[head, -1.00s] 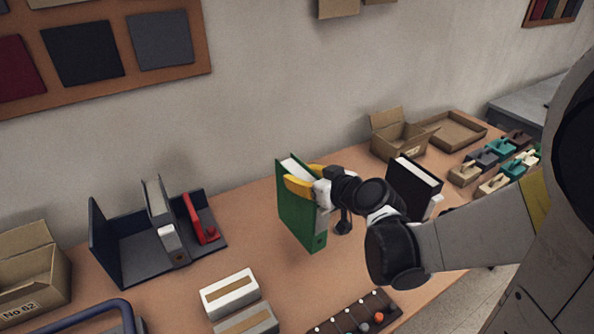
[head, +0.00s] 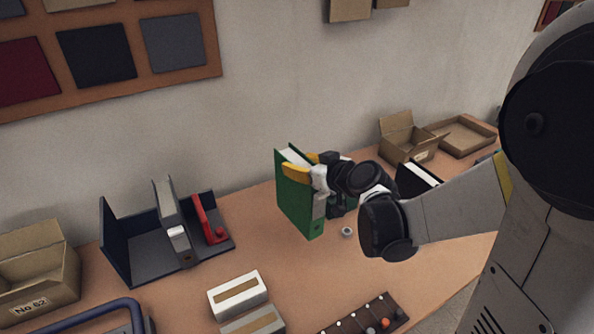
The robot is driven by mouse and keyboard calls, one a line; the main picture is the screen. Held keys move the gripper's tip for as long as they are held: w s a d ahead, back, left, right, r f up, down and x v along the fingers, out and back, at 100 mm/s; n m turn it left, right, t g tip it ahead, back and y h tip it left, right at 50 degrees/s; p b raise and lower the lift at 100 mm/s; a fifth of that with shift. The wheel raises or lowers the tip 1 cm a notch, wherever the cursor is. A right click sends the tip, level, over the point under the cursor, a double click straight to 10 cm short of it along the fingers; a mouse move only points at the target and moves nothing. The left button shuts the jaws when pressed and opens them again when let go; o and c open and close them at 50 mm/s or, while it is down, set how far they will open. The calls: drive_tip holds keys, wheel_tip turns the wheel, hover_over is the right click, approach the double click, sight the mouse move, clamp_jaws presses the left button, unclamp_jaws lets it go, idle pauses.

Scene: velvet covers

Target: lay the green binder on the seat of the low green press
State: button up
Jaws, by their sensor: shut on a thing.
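The green binder (head: 293,198) is upright in the head view, its white pages showing at the top. My gripper (head: 308,172) has its yellow fingers shut on the binder's upper part. The binder hangs in front of the wall, over the table; whether its lower edge touches the table I cannot tell. A green patch (head: 350,203) shows just behind my gripper, with a small grey round part (head: 347,231) below it. It may be part of the low green press, but my gripper hides most of it. No press seat is clearly visible.
A dark blue stand (head: 128,250) holds a grey binder (head: 170,220) beside a red piece (head: 209,220) at left. White and grey boxes (head: 238,294) and a dark knobbed strip (head: 360,315) lie in front. Cardboard boxes (head: 405,143) stand at back right. The table between is bare.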

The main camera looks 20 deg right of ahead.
drive_tip(key=shift+w+d+r+m+h+p, duration=0.3)
drive_tip(key=shift+w+d+r+p, duration=1.5)
drive_tip(key=shift+w+d, duration=2.75)
drive_tip(key=shift+w+d+r+m+h+p, duration=0.25)
drive_tip(key=shift+w+d+r+p, duration=0.95)
drive_tip(key=shift+w+d+r, duration=3.2)
drive_tip(key=w+a+f+b, duration=0.3)
drive_tip(key=f, duration=0.8)
drive_tip(key=shift+f+b, duration=0.3)
drive_tip(key=shift+b, duration=0.05)
wheel_tip(320, 180, down, 8)
drive_tip(key=b, duration=0.5)
drive_tip(key=shift+w, duration=0.1)
drive_tip(key=o, duration=1.5)
drive_tip(key=shift+c, duration=0.2)
drive_tip(key=shift+r, duration=0.1)
